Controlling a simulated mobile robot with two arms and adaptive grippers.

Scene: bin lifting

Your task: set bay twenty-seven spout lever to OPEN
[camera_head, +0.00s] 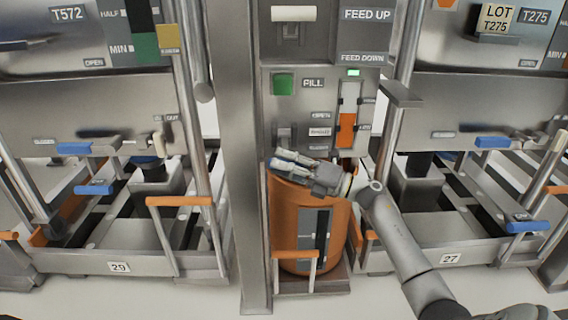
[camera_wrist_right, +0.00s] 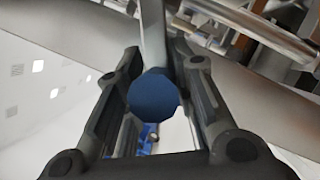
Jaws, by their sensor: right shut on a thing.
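My right gripper (camera_head: 280,162) reaches in from the lower right, in front of the orange drum's top edge. In the right wrist view, its fingers (camera_wrist_right: 155,100) are around a round blue knob (camera_wrist_right: 154,96) on a grey rod. I cannot tell from the head view which lever this knob belongs to. Bay 27, with its number plate (camera_head: 450,258), stands at the right, left of the blue handle (camera_head: 528,227) on its frame. A dark spout (camera_head: 419,163) hangs under its bin. Its lever is not clearly seen. My left gripper is not in view.
The orange drum (camera_head: 290,225) stands in the middle below a panel with a green button (camera_head: 284,84) and an orange slider (camera_head: 346,130). Bay 29, with its number plate (camera_head: 119,267), is at the left. A thick steel post (camera_head: 242,200) stands left of the drum.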

